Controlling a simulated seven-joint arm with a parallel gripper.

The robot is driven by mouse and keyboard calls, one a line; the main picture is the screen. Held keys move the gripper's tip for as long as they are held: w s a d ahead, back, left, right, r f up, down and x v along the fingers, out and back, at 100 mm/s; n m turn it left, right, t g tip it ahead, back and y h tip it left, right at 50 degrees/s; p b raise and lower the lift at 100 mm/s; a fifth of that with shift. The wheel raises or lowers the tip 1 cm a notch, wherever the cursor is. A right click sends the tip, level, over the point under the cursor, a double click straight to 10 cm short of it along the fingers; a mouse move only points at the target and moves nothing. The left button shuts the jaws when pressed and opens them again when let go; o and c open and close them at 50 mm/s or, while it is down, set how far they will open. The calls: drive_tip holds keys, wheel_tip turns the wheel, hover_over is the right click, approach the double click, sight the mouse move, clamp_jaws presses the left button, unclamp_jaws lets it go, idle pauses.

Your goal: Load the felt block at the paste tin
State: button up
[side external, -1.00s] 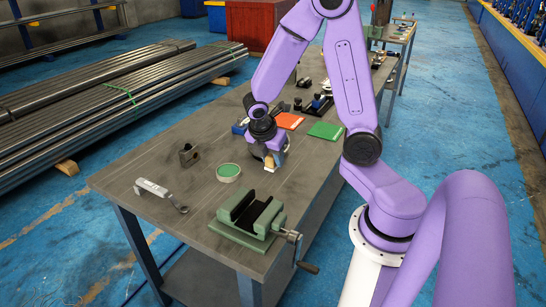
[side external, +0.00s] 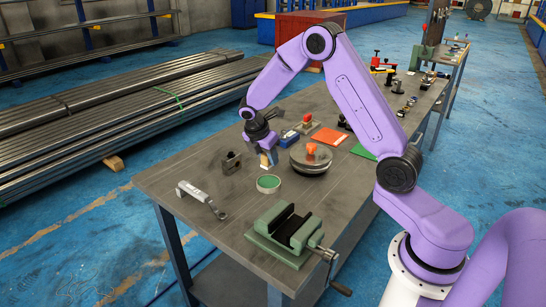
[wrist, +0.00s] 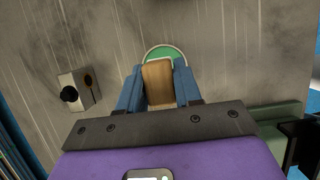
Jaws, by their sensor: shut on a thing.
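The felt block (side external: 265,160) is a small tan piece held upright between the fingers of my gripper (side external: 268,155). In the wrist view the block (wrist: 158,82) sits between the two blue fingers of my gripper (wrist: 159,92), which are shut on it. The paste tin (side external: 268,184) is a low round tin with a green top, on the bench just in front of the block. In the wrist view the block hides the lower part of the tin (wrist: 165,51). The block looks apart from the tin; its exact height is unclear.
A green vise (side external: 284,237) stands at the bench's front edge. A dark block with a hole (side external: 231,163) is left of my gripper, and a metal tool (side external: 201,198) lies front left. A round plate with an orange knob (side external: 310,160) and a blue box (side external: 289,139) are close right.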

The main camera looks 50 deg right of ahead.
sight(271, 180)
drive_tip(key=shift+f, duration=2.75)
drive_tip(key=shift+s+f, duration=0.1)
drive_tip(key=shift+f, duration=0.5)
drive_tip(key=shift+r, duration=3.55)
drive_tip(key=shift+s+a+r+m+g, duration=0.2)
drive_tip(key=shift+s+a+m+g, duration=0.2)
drive_tip(key=shift+m, duration=0.5)
drive_tip(key=s+a+r+m+g+y, duration=0.3)
drive_tip(key=s+a+m, duration=0.4)
drive_tip(key=m, duration=0.9)
drive_tip(key=a+r+y, duration=0.1)
drive_tip(key=a, duration=0.2)
drive_tip(key=shift+s+a+r+g, duration=0.15)
drive_tip(key=shift+s+a+g, duration=0.15)
drive_tip(key=shift+a+g, duration=0.1)
